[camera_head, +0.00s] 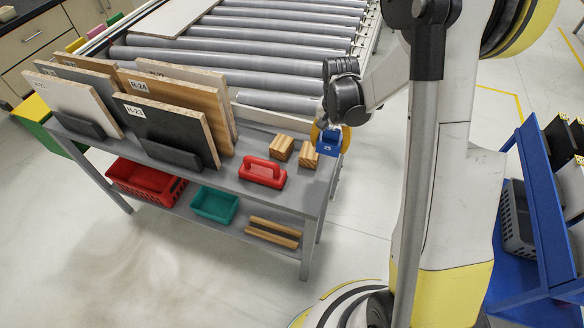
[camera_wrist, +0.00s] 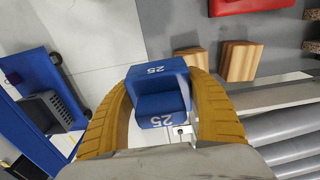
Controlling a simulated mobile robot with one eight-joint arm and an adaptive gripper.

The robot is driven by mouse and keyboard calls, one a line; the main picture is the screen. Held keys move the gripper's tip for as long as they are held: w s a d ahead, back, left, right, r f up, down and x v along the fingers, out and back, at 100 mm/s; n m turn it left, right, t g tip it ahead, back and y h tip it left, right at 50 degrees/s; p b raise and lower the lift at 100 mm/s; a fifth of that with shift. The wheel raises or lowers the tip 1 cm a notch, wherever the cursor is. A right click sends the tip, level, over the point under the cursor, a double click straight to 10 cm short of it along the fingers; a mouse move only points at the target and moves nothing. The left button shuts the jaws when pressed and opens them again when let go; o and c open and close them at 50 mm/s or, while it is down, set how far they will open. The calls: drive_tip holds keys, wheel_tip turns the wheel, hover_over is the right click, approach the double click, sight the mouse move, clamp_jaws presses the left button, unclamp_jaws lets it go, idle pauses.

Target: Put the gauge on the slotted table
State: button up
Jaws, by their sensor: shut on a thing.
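The gauge (camera_head: 328,148) is a blue block marked 25, at the right end of the grey table in the head view. It also shows in the wrist view (camera_wrist: 160,98), between my gripper's two yellow fingers. My gripper (camera_head: 331,139) is shut on the gauge; its fingers also flank it in the wrist view (camera_wrist: 160,85). The gauge appears held at the table's right edge; its height above the top is hard to tell. The grey table (camera_head: 222,187) holds upright numbered panels in dark holders, and I take it as the slotted table.
Two wooden blocks (camera_head: 295,151) and a red-handled tool (camera_head: 263,172) stand beside the gauge on the table. Panels (camera_head: 165,128) fill its left part. The roller conveyor (camera_head: 225,62) lies behind. A blue rack (camera_head: 540,205) is at right, with open floor between.

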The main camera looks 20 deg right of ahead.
drive_tip(key=b, duration=0.4)
hover_over(303, 192)
wheel_tip(303, 192, down, 7)
drive_tip(key=shift+d+r, duration=0.1)
drive_tip(key=shift+f+b, duration=0.7)
drive_tip(key=shift+f, duration=1.35)
drive_tip(key=shift+f, duration=0.1)
drive_tip(key=o, duration=1)
drive_tip(key=shift+c, duration=0.2)
drive_tip(key=shift+o, duration=0.6)
